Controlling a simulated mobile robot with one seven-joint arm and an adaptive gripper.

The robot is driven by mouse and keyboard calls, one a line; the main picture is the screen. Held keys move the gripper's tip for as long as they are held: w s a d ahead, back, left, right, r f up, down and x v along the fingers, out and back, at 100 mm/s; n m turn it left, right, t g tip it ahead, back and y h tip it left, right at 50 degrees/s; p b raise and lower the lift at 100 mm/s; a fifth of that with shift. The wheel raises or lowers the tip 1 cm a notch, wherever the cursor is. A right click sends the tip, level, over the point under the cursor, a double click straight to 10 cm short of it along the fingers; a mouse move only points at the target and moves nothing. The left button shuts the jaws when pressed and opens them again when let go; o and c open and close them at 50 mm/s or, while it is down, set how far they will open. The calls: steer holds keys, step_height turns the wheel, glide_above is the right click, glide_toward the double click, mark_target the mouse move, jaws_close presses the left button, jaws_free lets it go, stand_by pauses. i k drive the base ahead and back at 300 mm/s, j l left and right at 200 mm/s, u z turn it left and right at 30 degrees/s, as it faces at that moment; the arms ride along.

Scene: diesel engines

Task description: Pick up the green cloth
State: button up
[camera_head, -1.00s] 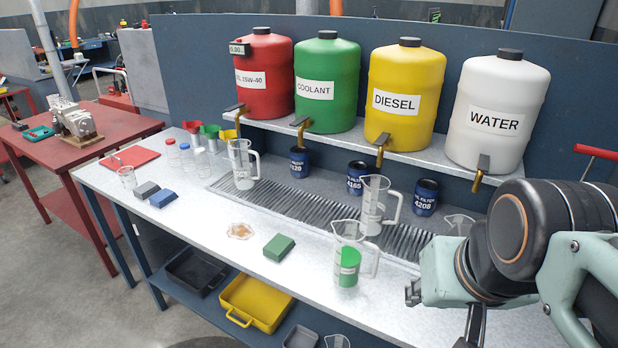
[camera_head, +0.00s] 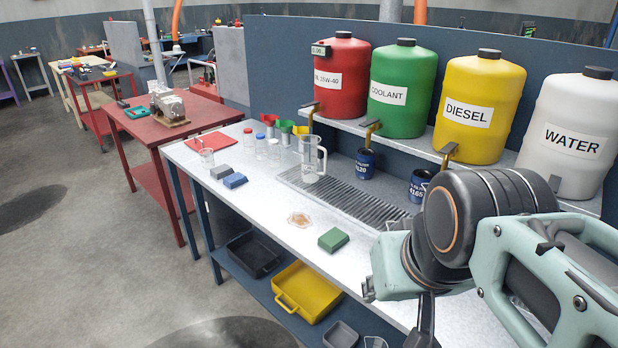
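The green cloth (camera_head: 333,240) is a small folded block. It lies flat on the light metal worktop (camera_head: 262,205), near its front edge and right of a brown spill (camera_head: 299,218). My gripper (camera_head: 424,325) shows only in part at the lower right, to the right of the cloth and apart from it. Dark finger parts show below my arm. Whether they are open or shut is not clear.
A blue cloth (camera_head: 235,181) and a grey cloth (camera_head: 220,172) lie to the left. A measuring jug (camera_head: 312,158) stands behind, on the grate. A yellow tray (camera_head: 308,291) is on the lower shelf. The worktop around the green cloth is mostly clear.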

mark_target(332, 241)
steer(key=i+j+z, duration=0.2)
steer(key=z, duration=0.2)
steer(key=i+j+z, duration=0.55)
steer(key=z, duration=0.2)
steer(key=j, duration=0.95)
steer(key=i+l+z, duration=0.15)
steer(key=l, duration=0.5)
steer(key=k, duration=0.05)
